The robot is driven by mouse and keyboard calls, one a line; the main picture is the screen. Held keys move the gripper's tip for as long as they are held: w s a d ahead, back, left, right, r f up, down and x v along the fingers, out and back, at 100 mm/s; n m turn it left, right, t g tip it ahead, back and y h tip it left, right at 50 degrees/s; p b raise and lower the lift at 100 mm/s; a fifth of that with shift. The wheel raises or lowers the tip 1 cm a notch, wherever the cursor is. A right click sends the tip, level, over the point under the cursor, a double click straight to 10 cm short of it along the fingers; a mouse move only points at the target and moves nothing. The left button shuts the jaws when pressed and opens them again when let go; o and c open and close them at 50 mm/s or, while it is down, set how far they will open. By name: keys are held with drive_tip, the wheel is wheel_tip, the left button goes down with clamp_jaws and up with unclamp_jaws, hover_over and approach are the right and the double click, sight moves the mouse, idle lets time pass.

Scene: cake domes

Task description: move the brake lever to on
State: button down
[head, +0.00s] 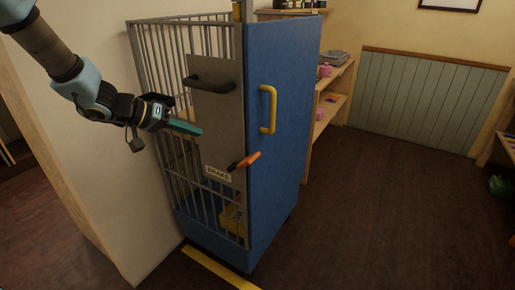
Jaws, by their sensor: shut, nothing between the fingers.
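The brake lever (246,160) has an orange grip and a dark base. It sits on the lower part of the grey panel (215,110) on the barred cage's front, with the grip pointing right and slightly up. A BRAKE label (218,173) is below and left of it. No on or off marks can be made out. My gripper (200,132) is shut and empty, with green fingers pointing right. In the picture it is up and left of the lever and apart from it, in front of the grey panel.
A black handle (208,83) is on the grey panel above my gripper. The cage (188,180) has a blue side (282,130) with a yellow handle (268,110). A pale wall (90,165) stands close on the left. Floor at right (390,200) is clear.

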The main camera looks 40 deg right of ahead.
drive_tip(key=shift+s+d+m+g, duration=0.15)
drive_tip(key=shift+s+d+g, duration=0.15)
drive_tip(key=shift+s+d, duration=0.25)
drive_tip(key=shift+s+d+m+g, duration=0.15)
drive_tip(key=shift+s+d+g, duration=0.15)
drive_tip(key=shift+s, duration=0.3)
approach(250, 156)
drive_tip(key=d, duration=0.3)
drive_tip(key=shift+s+d+f, duration=0.3)
drive_tip(key=shift+s+f, duration=0.2)
drive_tip(key=shift+f, duration=0.05)
drive_tip(key=shift+s+d+f, duration=0.3)
drive_tip(key=shift+s+f, duration=0.4)
